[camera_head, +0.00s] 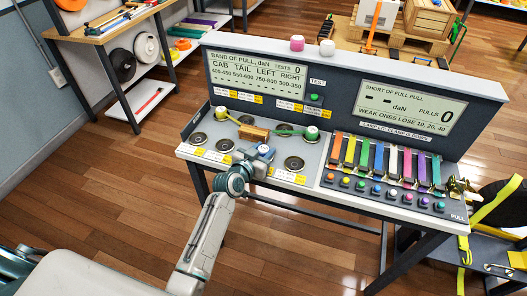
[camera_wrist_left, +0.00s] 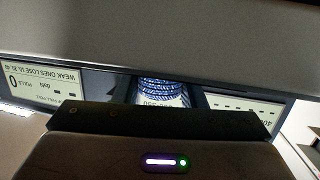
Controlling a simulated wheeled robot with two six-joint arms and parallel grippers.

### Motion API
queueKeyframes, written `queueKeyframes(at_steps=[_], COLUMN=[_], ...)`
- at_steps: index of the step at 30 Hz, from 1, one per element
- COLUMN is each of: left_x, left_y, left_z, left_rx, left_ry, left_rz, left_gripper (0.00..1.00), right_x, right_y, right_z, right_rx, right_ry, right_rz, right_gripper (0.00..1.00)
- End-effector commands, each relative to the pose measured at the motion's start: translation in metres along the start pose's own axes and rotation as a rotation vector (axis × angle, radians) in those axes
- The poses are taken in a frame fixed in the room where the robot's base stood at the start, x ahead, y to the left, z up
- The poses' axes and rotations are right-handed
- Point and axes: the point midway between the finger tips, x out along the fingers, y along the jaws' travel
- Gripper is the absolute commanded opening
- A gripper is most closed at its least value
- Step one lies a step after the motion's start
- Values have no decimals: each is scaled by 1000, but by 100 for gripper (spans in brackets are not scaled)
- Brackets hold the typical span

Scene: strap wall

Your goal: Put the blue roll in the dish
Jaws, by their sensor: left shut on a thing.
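My left gripper (camera_head: 260,156) is shut on the blue roll (camera_head: 264,148), above the white left half of the bench. In the left wrist view the blue roll (camera_wrist_left: 162,86) shows as blue ridged bands above a pale printed label, partly hidden by the gripper. Round dark-rimmed dishes are set in the bench top: empty ones at the left (camera_head: 198,139), beside the gripper (camera_head: 225,145), behind it (camera_head: 246,119) and to its right (camera_head: 294,163). The roll appears apart from them, though the gripper hides what is directly beneath. My right gripper is not in view.
A brown block (camera_head: 254,134) stands just behind the gripper, with yellow and green straps leading to pale-topped rolls (camera_head: 221,111) (camera_head: 311,132). Display boards (camera_head: 256,73) rise behind. Coloured straps (camera_head: 385,160) and buttons fill the right half.

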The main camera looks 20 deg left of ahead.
Motion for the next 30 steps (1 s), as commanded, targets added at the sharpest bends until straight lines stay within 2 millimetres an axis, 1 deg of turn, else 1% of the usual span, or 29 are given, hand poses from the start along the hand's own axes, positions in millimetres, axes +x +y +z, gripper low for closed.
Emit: queueKeyframes(at_steps=[2,3,5,6,14,18,19,23,30], left_x=[1,1,0,0,0,-1,-5,-27,-80], left_y=[0,0,0,0,0,0,0,0,0], left_z=[4,4,3,3,3,-4,0,2,2], left_rx=[0,0,0,0,0,0,1,2,3], left_ry=[0,0,0,0,0,0,-1,-1,-1], left_rz=[0,0,0,0,0,0,0,0,0], left_gripper=[14,39,51,59,59,59,59,59,59], right_x=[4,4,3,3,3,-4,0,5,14], right_y=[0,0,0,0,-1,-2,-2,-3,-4], right_z=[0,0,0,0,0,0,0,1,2], right_rx=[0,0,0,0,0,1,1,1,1], right_ry=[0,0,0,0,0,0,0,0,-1], right_rz=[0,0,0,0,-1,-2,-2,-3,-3], right_gripper=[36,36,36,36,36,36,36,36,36])
